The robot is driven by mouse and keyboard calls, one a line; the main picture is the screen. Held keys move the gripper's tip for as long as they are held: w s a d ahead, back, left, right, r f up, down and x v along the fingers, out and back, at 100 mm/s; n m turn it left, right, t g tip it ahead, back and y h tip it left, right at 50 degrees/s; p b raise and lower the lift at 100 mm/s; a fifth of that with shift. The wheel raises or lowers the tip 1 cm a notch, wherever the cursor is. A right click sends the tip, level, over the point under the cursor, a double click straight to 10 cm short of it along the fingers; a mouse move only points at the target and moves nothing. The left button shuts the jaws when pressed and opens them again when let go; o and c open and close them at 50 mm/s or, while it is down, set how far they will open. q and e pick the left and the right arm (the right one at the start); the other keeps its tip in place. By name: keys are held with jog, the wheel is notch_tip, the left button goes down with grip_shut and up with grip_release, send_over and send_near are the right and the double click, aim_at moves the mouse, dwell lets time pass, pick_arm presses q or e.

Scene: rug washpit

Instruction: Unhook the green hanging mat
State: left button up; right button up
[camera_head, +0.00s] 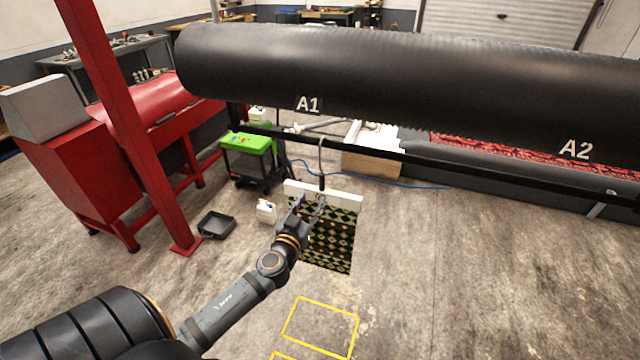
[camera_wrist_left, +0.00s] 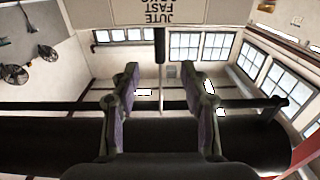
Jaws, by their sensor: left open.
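The green patterned mat (camera_head: 331,239) hangs below a white header bar (camera_head: 345,199) in the head view. A thin grey hook with a dark handle-like lower part (camera_head: 322,182) comes down from the dark rail to the bar. My left gripper (camera_head: 309,204) is open in front of the bar, close to the hook's lower end. In the left wrist view, a pale panel with upside-down lettering (camera_wrist_left: 165,14) and a dark upright piece (camera_wrist_left: 160,45) appear between and beyond the open fingers (camera_wrist_left: 160,75). Contact cannot be told. My right gripper is out of view.
A large black roller (camera_head: 420,85) and a dark rail (camera_head: 440,166) span above and behind the mat. A red post (camera_head: 125,130) and red machine stand left. A green-topped cart (camera_head: 248,158), white jug (camera_head: 266,211) and black tray (camera_head: 216,225) are nearby. Floor right is clear.

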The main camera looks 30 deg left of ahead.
aim_at(321, 183)
pick_arm(q)
jog(key=shift+p+x, duration=0.8)
jog(key=shift+x, duration=2.05)
jog(key=shift+w, duration=0.4)
jog(key=shift+b+x, duration=0.6)
jog(key=shift+x, duration=1.4)
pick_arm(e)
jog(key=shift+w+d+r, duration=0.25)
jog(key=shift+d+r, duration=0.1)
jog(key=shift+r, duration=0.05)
pick_arm(q)
jog(key=c, duration=0.3)
grip_shut()
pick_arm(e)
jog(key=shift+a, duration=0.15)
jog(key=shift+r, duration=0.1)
